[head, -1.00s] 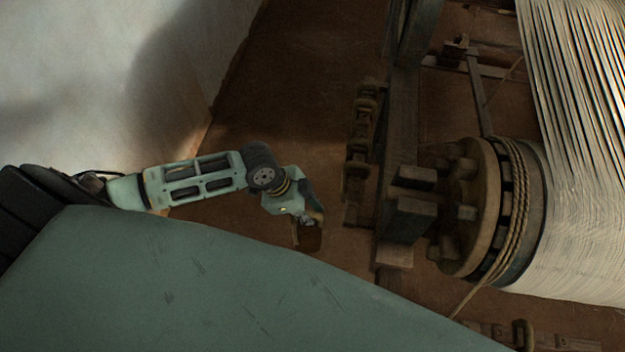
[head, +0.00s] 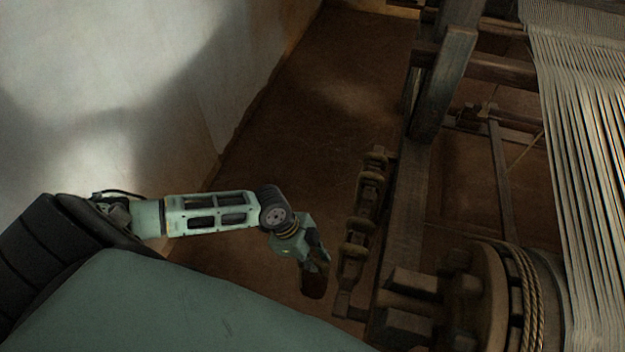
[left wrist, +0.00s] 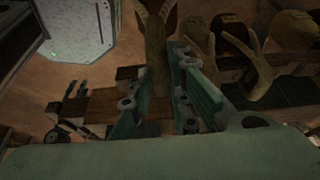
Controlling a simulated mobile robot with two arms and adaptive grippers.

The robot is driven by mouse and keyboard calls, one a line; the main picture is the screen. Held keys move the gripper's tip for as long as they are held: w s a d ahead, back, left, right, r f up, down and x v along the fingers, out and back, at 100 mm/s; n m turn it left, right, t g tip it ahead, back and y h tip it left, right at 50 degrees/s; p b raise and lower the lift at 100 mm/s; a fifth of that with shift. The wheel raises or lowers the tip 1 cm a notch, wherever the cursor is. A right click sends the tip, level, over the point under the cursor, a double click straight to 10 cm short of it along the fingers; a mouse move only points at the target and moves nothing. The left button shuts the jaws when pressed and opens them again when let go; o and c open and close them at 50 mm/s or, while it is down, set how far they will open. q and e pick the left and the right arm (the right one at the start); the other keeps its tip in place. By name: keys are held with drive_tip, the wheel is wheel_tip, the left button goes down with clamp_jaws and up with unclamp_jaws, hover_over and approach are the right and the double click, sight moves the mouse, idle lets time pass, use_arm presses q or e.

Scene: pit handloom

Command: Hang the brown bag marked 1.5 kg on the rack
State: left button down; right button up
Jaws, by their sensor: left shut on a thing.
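My left gripper (head: 313,262) is shut on a dark brown bag (head: 314,284), which hangs low beside the row on the floor side of the loom. In the left wrist view the bag (left wrist: 156,45) shows as a brown shape between the fingers (left wrist: 160,103). Its marking cannot be read. Several brown lumps like bags (head: 368,190) stand in a row along what looks like the rack, just right of the gripper. In the left wrist view several brown bags (left wrist: 240,42) with looped tops show at the right. My right gripper is not in view.
The loom's wooden frame (head: 452,75) and its warp beam with rope (head: 490,290) stand to the right. Pale warp threads (head: 590,150) run at far right. A pale wall (head: 110,90) is at left. Brown floor (head: 320,110) is clear beyond the gripper.

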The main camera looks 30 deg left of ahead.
sight(330, 266)
use_arm(q)
drive_tip(key=shift+d+r, duration=0.15)
drive_tip(key=shift+d, duration=0.5)
drive_tip(key=shift+w+d+b, duration=0.15)
drive_tip(key=shift+d+b, duration=0.15)
drive_tip(key=shift+d, duration=0.2)
drive_tip(key=shift+w+d+f, duration=0.25)
drive_tip(key=shift+d, duration=0.3)
drive_tip(key=shift+w+d+f+b, duration=0.15)
drive_tip(key=shift+d+b, duration=0.25)
drive_tip(key=shift+d, duration=0.35)
drive_tip(key=shift+w+d+b, duration=0.2)
drive_tip(key=shift+w+d, duration=0.05)
drive_tip(key=shift+d, duration=0.6)
drive_tip(key=shift+w+d+b, duration=0.25)
drive_tip(key=shift+d, duration=0.6)
drive_tip(key=shift+w+d+b, duration=0.2)
drive_tip(key=shift+w+d, duration=0.05)
drive_tip(key=shift+d, duration=0.6)
drive_tip(key=shift+f+b, duration=0.65)
drive_tip(key=shift+f, duration=0.5)
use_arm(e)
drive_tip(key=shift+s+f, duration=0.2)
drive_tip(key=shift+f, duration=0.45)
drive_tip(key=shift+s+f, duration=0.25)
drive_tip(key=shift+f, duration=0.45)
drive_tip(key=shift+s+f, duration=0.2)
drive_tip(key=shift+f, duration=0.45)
